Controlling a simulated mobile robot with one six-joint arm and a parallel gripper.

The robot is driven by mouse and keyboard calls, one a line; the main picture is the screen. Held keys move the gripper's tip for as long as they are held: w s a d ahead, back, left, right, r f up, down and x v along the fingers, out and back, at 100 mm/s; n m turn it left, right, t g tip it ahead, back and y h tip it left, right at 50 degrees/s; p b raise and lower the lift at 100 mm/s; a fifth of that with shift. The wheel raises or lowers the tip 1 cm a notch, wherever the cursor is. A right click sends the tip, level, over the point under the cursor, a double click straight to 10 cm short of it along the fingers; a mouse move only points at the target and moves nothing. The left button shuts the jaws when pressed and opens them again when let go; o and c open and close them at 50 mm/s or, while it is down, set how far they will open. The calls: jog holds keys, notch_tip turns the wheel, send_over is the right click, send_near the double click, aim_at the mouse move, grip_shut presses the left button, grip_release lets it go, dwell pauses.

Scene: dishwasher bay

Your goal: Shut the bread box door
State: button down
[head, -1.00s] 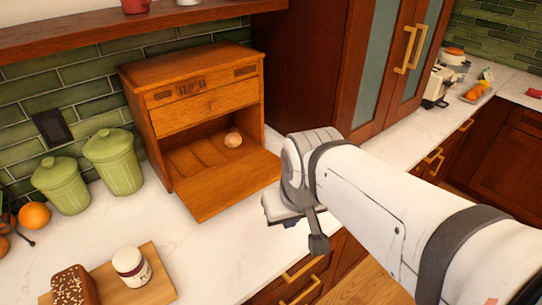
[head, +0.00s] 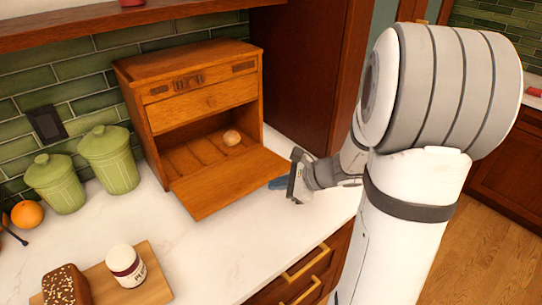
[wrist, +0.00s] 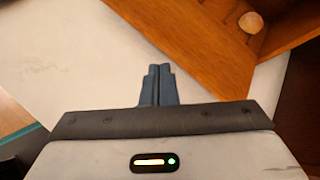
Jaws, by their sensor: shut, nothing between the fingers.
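The wooden bread box (head: 190,125) stands on the white counter against the green tiles. Its door (head: 230,181) is folded down and open, slanting out over the counter toward the front. A small round bread roll (head: 231,138) lies inside, and it also shows in the wrist view (wrist: 251,22). My gripper (head: 277,183) is at the right edge of the door, low near the counter. In the wrist view its blue fingers (wrist: 158,84) are together and empty, with the door (wrist: 190,45) just ahead. I cannot tell whether they touch it.
Two green canisters (head: 109,158) and an orange (head: 27,214) stand left of the box. A cutting board (head: 152,290) with a jar (head: 126,265) and a loaf (head: 65,287) is at the front left. The tall cabinet (head: 300,75) rises at the right. The counter before the door is clear.

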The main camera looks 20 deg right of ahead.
jog(key=w+d+f+m+t+h, duration=0.1)
jog(key=d+f+m, duration=0.1)
jog(key=d+m, duration=0.1)
jog(key=w+d+f+m+t+h, duration=0.1)
jog(key=w+d+f+m, duration=0.1)
jog(key=d+m, duration=0.1)
jog(key=w+d+f+m+t+h, duration=0.1)
jog(key=d+f+m+t, duration=0.1)
jog(key=d+m, duration=0.2)
jog(key=shift+w+d+f+b, duration=0.15)
jog(key=shift+w+d+f, duration=0.05)
jog(key=shift+d, duration=0.2)
jog(key=shift+w+d+f+b, duration=0.15)
jog(key=shift+w+d, duration=0.05)
jog(key=shift+d, duration=0.2)
jog(key=shift+w+d+f, duration=0.15)
jog(key=shift+w, duration=0.1)
jog(key=p+x, duration=0.1)
jog(key=x, duration=0.8)
jog(key=shift+w+f+p, duration=0.1)
jog(key=shift+w+p, duration=0.1)
jog(key=shift+p, duration=0.2)
